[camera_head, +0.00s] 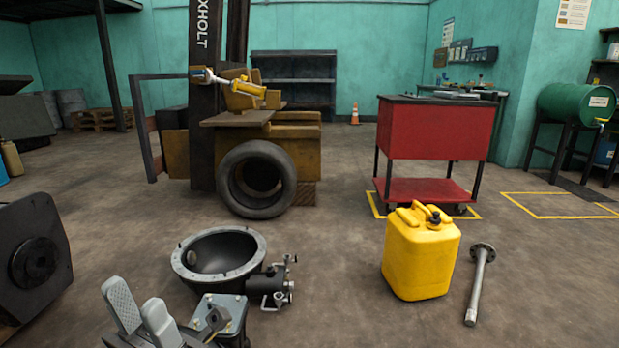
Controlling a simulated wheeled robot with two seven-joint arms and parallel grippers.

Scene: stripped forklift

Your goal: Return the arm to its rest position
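My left gripper (140,308) shows at the bottom of the head view, left of the middle. Its two pale grey fingers point up and stand apart, with nothing visible between them. It is in front of and below a dark round housing (185,262) on the floor. The rest of my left arm is mostly out of view. My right gripper is not in view.
A stripped forklift with a tire (237,183) and a red tool cart (436,130) stand behind. A dark block (50,262) is at left.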

